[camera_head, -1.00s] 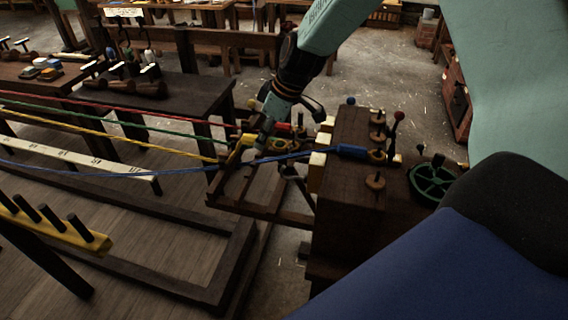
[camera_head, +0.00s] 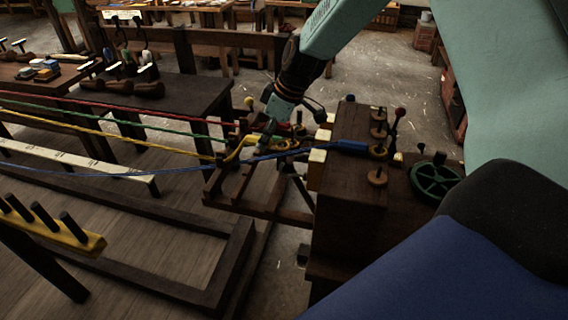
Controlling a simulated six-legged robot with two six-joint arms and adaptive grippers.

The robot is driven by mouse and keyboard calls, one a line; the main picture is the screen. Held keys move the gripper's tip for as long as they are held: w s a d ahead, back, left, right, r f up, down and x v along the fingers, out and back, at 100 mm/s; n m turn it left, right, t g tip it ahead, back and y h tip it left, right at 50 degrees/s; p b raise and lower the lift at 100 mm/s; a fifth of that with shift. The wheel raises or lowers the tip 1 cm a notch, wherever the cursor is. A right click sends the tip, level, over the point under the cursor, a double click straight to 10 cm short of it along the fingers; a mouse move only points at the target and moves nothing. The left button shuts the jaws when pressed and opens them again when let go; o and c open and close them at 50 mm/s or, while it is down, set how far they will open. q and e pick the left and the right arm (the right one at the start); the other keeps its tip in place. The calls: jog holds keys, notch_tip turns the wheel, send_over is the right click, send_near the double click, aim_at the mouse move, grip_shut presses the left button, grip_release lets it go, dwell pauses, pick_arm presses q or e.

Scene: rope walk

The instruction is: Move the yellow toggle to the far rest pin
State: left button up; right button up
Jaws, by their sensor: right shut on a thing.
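The yellow toggle (camera_head: 252,139) is at the end of the yellow rope (camera_head: 150,144), over the wooden frame in front of the dark wooden block. My right gripper (camera_head: 264,141) reaches down from the upper right and is shut on the toggle. The fingers and the ropes partly hide the toggle. I cannot tell which pin is the far rest pin. My left gripper is not in view.
The blue rope (camera_head: 200,167) runs taut to a blue toggle (camera_head: 350,146) on the dark block (camera_head: 340,190). Red (camera_head: 150,107) and green (camera_head: 150,129) ropes run behind. A green handwheel (camera_head: 436,181) sits right. A yellow pegged rail (camera_head: 60,238) stands front left.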

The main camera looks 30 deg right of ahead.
jog(key=shift+w+d+f+b, duration=0.2)
jog(key=shift+d+f+b, duration=0.1)
jog(key=shift+f+b, duration=0.2)
jog(key=shift+w+d+f+b, duration=0.25)
jog(key=shift+f+b, duration=0.1)
jog(key=shift+f, duration=0.15)
jog(key=shift+f+b, duration=0.2)
jog(key=shift+b, duration=0.1)
jog(key=shift+f, duration=0.15)
dwell(0.3)
jog(key=shift+f+b, duration=1.45)
jog(key=o, duration=1)
jog(key=shift+s, duration=0.1)
